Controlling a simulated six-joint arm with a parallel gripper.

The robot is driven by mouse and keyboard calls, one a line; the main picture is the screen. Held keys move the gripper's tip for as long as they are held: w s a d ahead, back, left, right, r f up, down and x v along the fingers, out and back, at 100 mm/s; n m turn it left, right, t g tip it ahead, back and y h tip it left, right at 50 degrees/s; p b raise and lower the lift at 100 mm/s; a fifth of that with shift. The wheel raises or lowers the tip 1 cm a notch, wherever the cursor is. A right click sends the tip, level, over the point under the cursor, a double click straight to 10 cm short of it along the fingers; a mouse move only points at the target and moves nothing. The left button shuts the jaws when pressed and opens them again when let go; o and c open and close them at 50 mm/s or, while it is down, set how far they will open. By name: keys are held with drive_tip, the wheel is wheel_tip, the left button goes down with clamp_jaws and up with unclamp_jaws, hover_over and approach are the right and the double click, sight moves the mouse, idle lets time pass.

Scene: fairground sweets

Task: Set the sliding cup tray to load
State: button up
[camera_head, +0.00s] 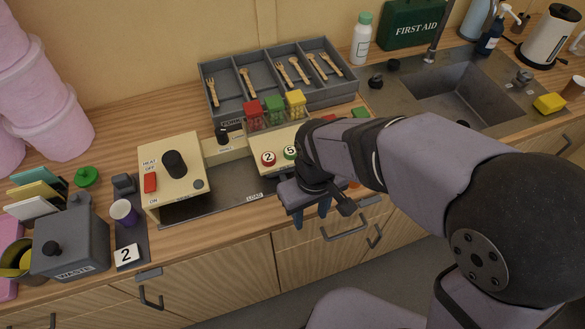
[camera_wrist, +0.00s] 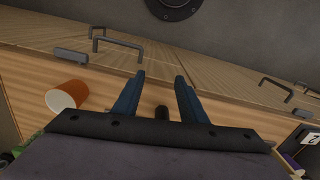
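The dark grey plate (camera_head: 205,207) of the cream machine has a LOAD label (camera_head: 255,196) on its front edge. My arm covers the plate's right end, so I cannot make out the sliding tray or its position. My gripper (camera_head: 311,214) points down near the counter's front edge, right of the LOAD label. In the wrist view, its two blue fingers (camera_wrist: 160,76) are apart.
A purple cup (camera_head: 124,212) and a "2" card (camera_head: 127,255) are at left beside the grey waste box (camera_head: 70,245). An orange cup (camera_wrist: 67,95) is close to my gripper. The cutlery tray (camera_head: 232,112) stands behind. Drawer handles (camera_head: 343,230) stick out below the counter edge.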

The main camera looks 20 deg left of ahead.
drive_tip(key=shift+n+y, duration=0.3)
drive_tip(key=shift+n, duration=0.2)
drive_tip(key=w+a+r, duration=0.1)
drive_tip(key=a+r, duration=0.1)
drive_tip(key=w+a+r, duration=0.1)
drive_tip(key=a+r, duration=0.1)
drive_tip(key=w+a+r, duration=0.1)
drive_tip(key=a+r, duration=0.1)
drive_tip(key=shift+w+a+r+b, duration=0.3)
drive_tip(key=shift+a+b, duration=0.1)
drive_tip(key=shift+s+d+r+n, duration=0.15)
drive_tip(key=shift+d+r, duration=0.1)
drive_tip(key=shift+r, duration=0.25)
drive_tip(key=shift+s+d+r+n, duration=0.15)
drive_tip(key=shift+d+r, duration=0.05)
drive_tip(key=shift+r, duration=0.25)
drive_tip(key=shift+s+d, duration=0.1)
drive_tip(key=shift+f, duration=0.85)
drive_tip(key=shift+f+p, duration=0.85)
drive_tip(key=shift+f, duration=2)
clamp_jaws()
